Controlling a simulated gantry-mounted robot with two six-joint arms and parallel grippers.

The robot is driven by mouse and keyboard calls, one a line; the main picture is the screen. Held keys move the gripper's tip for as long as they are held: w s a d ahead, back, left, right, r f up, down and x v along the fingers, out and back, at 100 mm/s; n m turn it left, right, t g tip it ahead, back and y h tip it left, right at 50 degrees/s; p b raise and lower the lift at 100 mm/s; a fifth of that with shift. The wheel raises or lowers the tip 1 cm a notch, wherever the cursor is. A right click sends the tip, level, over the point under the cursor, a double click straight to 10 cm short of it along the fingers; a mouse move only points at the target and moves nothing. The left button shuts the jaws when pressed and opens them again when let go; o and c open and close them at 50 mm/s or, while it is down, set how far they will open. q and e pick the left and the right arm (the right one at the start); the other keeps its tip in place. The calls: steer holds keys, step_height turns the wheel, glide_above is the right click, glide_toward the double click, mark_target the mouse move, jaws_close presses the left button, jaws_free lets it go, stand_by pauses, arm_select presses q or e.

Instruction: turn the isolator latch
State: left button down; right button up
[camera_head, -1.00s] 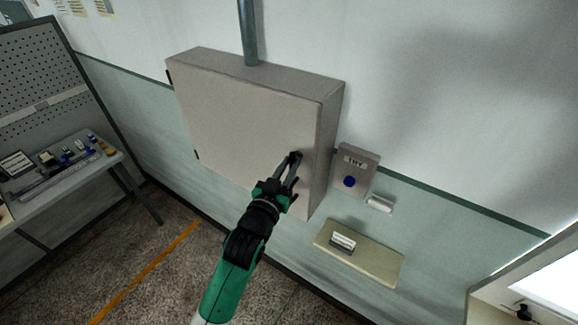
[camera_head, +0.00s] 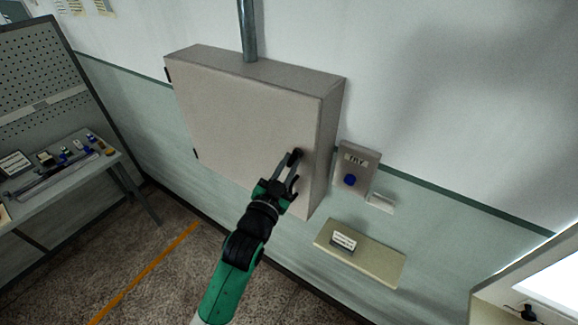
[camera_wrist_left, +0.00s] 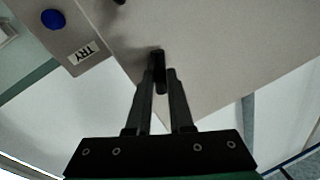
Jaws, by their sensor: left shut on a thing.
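The isolator latch (camera_wrist_left: 159,68) is a small black handle on the front of a closed grey wall cabinet (camera_head: 235,115), near the door's right edge. My left gripper (camera_head: 293,165) is at the latch, with its fingers shut on it. In the left wrist view the gripper's two dark fingers (camera_wrist_left: 164,88) sit on either side of the latch. In the head view the fingers and latch overlap, so the latch's exact angle is hard to tell. My right gripper does not show.
A grey box marked TRY with a blue button (camera_head: 350,180) is on the wall right of the cabinet. Below it is a beige shelf (camera_head: 380,262) with a small label. A workbench (camera_head: 75,180) with parts stands at left. A conduit (camera_head: 247,30) enters the cabinet's top.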

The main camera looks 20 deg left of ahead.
arm_select(q)
steer(key=shift+f+m, duration=0.2)
steer(key=shift+m, duration=0.8)
steer(key=shift+f+m+t+h+b, duration=0.1)
steer(key=shift+m+t+h+b, duration=0.25)
steer(key=shift+m+b, duration=0.55)
steer(key=m+b, duration=0.3)
steer(key=b, duration=0.1)
steer(key=m+h+b, duration=0.1)
steer(key=m+b, duration=0.3)
steer(key=b, duration=0.1)
steer(key=m+h+b, duration=0.1)
steer(key=m+b, duration=0.3)
steer(key=b, duration=0.1)
steer(key=shift+a+f+t+h, duration=0.1)
steer(key=shift+f+t+h, duration=0.15)
steer(key=shift+r+m+b, duration=0.15)
steer(key=shift+m+b, duration=0.55)
steer(key=shift+b, duration=0.05)
steer(key=c, duration=0.8)
jaws_free()
steer(key=v, duration=1.1)
steer(key=shift+s+a, duration=0.25)
